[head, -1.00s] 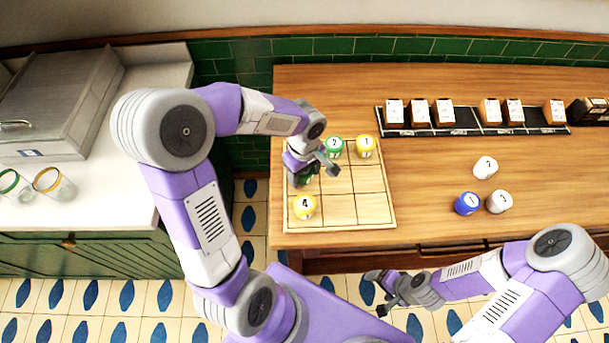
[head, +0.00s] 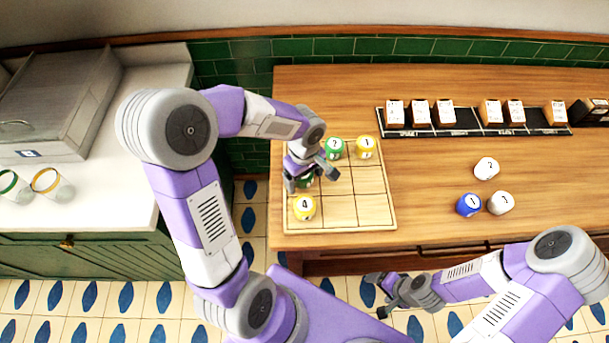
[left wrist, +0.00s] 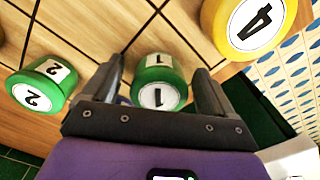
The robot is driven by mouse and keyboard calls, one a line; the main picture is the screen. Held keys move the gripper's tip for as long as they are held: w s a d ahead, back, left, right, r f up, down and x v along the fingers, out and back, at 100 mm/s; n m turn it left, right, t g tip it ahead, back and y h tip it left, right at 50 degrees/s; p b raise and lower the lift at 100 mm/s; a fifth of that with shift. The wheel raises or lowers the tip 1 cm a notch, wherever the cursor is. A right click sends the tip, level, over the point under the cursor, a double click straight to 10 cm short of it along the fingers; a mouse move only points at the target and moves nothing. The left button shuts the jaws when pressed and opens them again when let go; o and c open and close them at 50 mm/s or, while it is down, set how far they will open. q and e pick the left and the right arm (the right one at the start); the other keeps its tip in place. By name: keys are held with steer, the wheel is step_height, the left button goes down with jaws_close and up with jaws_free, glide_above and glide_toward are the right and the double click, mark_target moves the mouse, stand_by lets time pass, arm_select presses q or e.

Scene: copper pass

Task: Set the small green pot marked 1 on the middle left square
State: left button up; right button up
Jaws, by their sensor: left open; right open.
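The small green pot marked 1 (left wrist: 157,82) stands on the wooden grid board (head: 345,213), on the middle left square as far as I can see. In the head view my left gripper (head: 310,178) covers most of it. The left gripper is open, with one finger on each side of the pot; in the left wrist view gaps show between pot and fingers. My right gripper (head: 382,294) is open and empty, in front of the counter, away from the board.
A yellow pot marked 4 (head: 304,208) stands on the bottom left square. A green pot marked 2 (head: 334,148) is top middle, a yellow pot marked 1 (head: 366,147) top right. Blue (head: 468,205) and white pots (head: 486,168) stand right of the board. A card rack (head: 460,119) lies behind.

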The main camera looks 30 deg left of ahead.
arm_select(q)
steer(key=shift+r, duration=0.5)
step_height(320, 180, up, 11)
steer(key=p, duration=0.2)
steer(key=shift+r+p, duration=0.15)
steer(key=shift+p, duration=0.2)
